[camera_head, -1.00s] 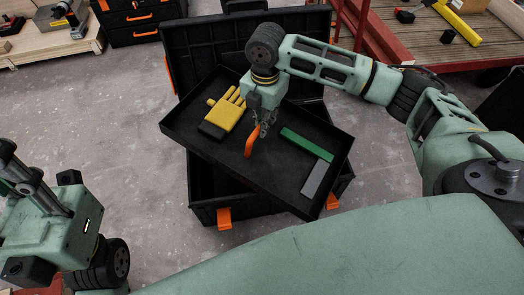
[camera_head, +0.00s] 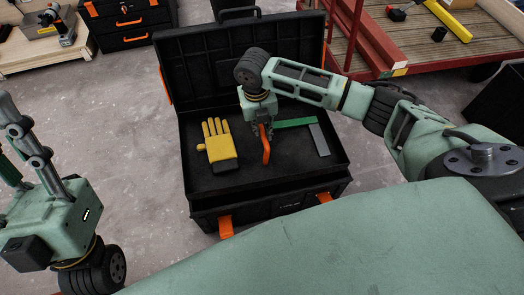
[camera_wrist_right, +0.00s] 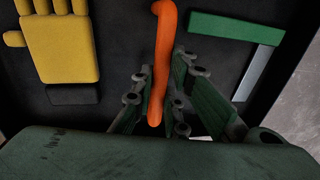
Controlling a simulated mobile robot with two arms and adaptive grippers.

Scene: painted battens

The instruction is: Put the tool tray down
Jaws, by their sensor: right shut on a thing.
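The black tool tray (camera_head: 295,163) lies square with the black toolbox (camera_head: 272,202), at its top opening. I cannot tell whether it rests fully on the box. An orange handle (camera_head: 266,152) stands up from the tray's middle; it also shows in the right wrist view (camera_wrist_right: 163,50). My right gripper (camera_head: 263,136) is shut on this handle, its fingers on both sides of it. A yellow glove (camera_head: 217,142) with a dark cuff and a green-and-grey square (camera_head: 319,138) lie in the tray. My left gripper (camera_head: 14,135) is at the left edge, partly cut off, away from the tray.
The toolbox lid (camera_head: 190,60) stands open behind the tray. Orange latches (camera_head: 226,227) hang at the box's front. A red-framed wooden platform (camera_head: 430,50) stands back right, a black drawer case (camera_head: 128,22) back left. Grey floor is clear left of the box.

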